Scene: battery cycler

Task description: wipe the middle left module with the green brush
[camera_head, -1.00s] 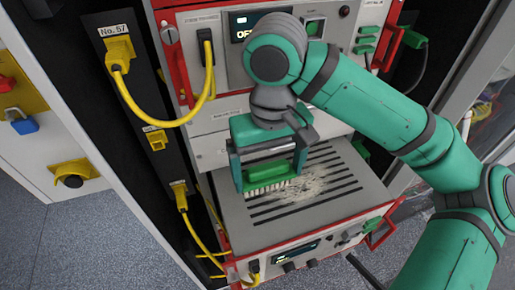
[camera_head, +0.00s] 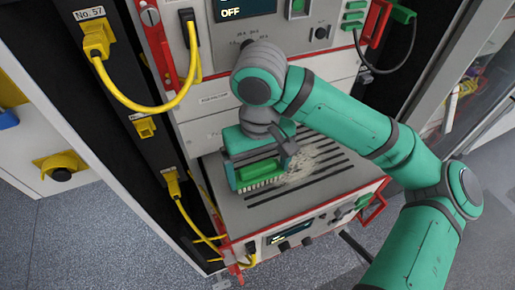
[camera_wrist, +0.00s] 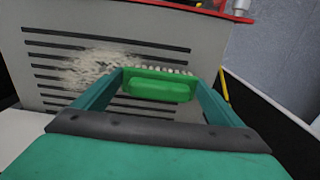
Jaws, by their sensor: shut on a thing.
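My gripper (camera_head: 256,176) is shut on the green brush (camera_head: 257,173), whose pale bristles point down to the slotted grey top of the pulled-out module (camera_head: 285,205). The brush also shows between the two fingers in the wrist view (camera_wrist: 160,86). A pale dusty patch (camera_head: 312,164) lies on the slots to the right of the brush; it also shows left of the brush in the wrist view (camera_wrist: 97,66). The bristles are at or just above the left part of the top; I cannot tell whether they touch.
Yellow cables (camera_head: 150,105) hang on the left, by a black strip marked No. 57 (camera_head: 88,15). A module above shows OFF (camera_head: 231,12). Red handles (camera_head: 374,207) stick out at the right front. Open floor (camera_head: 110,240) lies at lower left.

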